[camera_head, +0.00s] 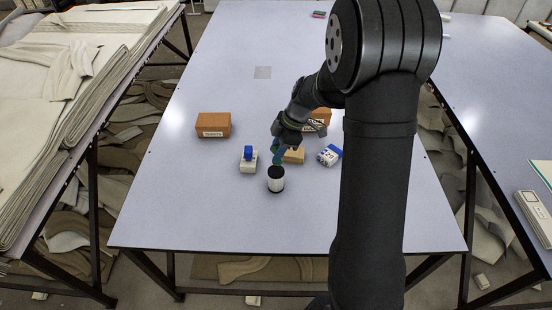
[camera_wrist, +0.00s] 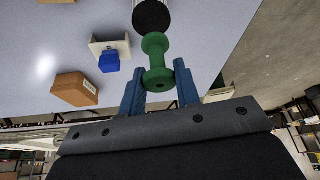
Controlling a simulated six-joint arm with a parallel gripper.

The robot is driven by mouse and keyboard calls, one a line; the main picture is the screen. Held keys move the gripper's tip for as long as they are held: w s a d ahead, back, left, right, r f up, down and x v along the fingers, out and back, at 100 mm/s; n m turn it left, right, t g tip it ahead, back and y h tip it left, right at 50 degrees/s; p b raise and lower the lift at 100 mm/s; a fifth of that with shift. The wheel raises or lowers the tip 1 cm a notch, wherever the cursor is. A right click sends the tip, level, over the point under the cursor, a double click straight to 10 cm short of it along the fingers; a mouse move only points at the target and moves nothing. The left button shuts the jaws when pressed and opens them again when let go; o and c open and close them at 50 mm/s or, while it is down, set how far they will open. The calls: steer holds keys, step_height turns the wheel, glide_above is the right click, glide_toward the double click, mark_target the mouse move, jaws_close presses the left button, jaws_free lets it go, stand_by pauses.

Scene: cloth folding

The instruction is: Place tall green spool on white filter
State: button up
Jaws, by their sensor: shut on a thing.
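The green spool (camera_wrist: 155,58) is between the two blue fingers of my gripper (camera_wrist: 160,88) in the wrist view, held by one flanged end. Its other end points toward the black top of the white filter (camera_wrist: 152,16). In the head view the white filter (camera_head: 275,184) stands upright on the table as a white cylinder with a black top. My gripper (camera_head: 278,150) is just behind and above it there, with the spool's green low over the black top. Whether the spool touches the filter, I cannot tell.
A white block (camera_head: 248,166) with a blue piece (camera_head: 248,152) stands left of the filter. A tan block (camera_head: 294,156) and a blue-white box (camera_head: 330,155) are to the right. Brown boxes (camera_head: 213,125) (camera_head: 320,116) stand farther back. The table front (camera_head: 220,225) is clear.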

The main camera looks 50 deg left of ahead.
steer(key=shift+s+a+f, duration=0.1)
steer(key=shift+a+f, duration=0.05)
steer(key=shift+f, duration=1.95)
steer(key=shift+f, duration=0.15)
steer(key=o, duration=0.9)
steer(key=shift+o, duration=0.2)
steer(key=v, duration=1.2)
